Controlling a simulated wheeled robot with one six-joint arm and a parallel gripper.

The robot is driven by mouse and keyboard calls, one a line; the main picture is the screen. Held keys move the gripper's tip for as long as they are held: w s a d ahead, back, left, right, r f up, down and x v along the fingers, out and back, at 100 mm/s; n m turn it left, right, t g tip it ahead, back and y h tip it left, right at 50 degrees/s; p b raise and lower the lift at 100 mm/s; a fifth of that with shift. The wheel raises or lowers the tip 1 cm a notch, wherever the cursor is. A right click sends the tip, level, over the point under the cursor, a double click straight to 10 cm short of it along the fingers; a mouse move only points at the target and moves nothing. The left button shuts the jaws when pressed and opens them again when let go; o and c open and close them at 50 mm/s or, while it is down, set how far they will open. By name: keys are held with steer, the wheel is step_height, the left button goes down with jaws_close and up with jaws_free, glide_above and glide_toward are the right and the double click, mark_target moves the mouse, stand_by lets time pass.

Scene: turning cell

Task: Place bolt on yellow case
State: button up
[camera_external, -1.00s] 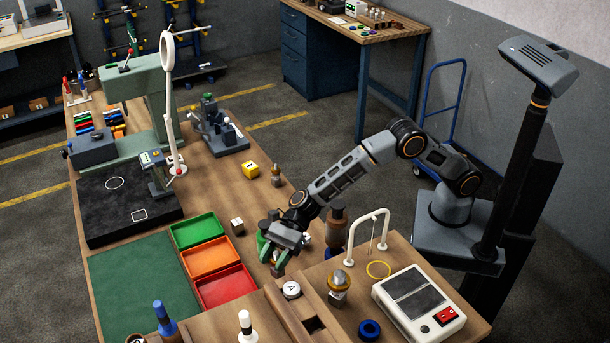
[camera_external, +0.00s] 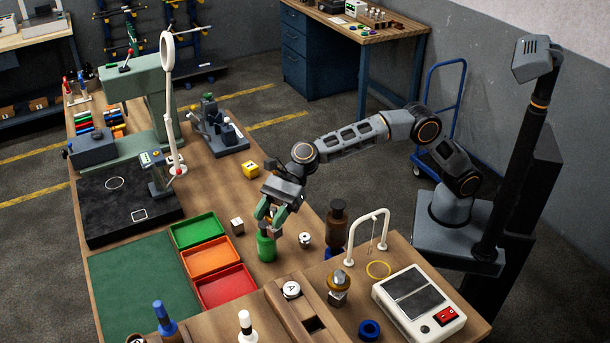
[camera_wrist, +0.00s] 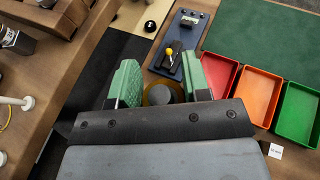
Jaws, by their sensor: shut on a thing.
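The yellow case (camera_external: 250,170) appears to be the small yellow cube with a dark mark on the workbench, behind and left of my gripper. The yellow case is not seen there.
Green (camera_external: 197,230), orange (camera_external: 210,258) and red (camera_external: 226,287) trays lie left of my gripper. A small metal cube (camera_external: 237,226) and a white round part (camera_external: 304,240) stand nearby. A dark brown bottle (camera_external: 337,222) stands to the right. Bare bench lies around the yellow case.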

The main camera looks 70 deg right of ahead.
steer(key=w+d+m+t+h+b, duration=0.15)
steer(key=w+d, duration=0.25)
steer(key=d, duration=0.4)
steer(key=w+d+r+m+t+h, duration=0.1)
steer(key=w+d+m+t, duration=0.2)
steer(key=d, duration=0.4)
steer(key=w+d+m+t+h+b, duration=0.1)
steer(key=w+d+m, duration=0.1)
steer(key=w+d, duration=0.45)
steer(key=d+m+t+h+b, duration=0.1)
steer(key=d+m+t+h, duration=0.4)
steer(key=d, duration=2.2)
steer(key=shift+m+g+h, duration=0.25)
steer(key=shift+g+h, duration=0.2)
steer(key=shift+h, duration=0.1)
steer(key=shift+w+a+f+p, duration=0.1)
steer(key=shift+w+f+p, duration=0.55)
steer(key=shift+w+f, duration=2.05)
steer(key=shift+w+f+p, duration=0.6)
steer(key=shift+w+f, duration=1.5)
steer(key=shift+f, duration=1.15)
steer(key=shift+w+a+f+p, duration=0.1)
steer(key=shift+w+f+p, duration=0.55)
steer(key=shift+w+f, duration=2.05)
steer(key=shift+s+f, duration=0.25)
steer(key=shift+s, duration=0.05)
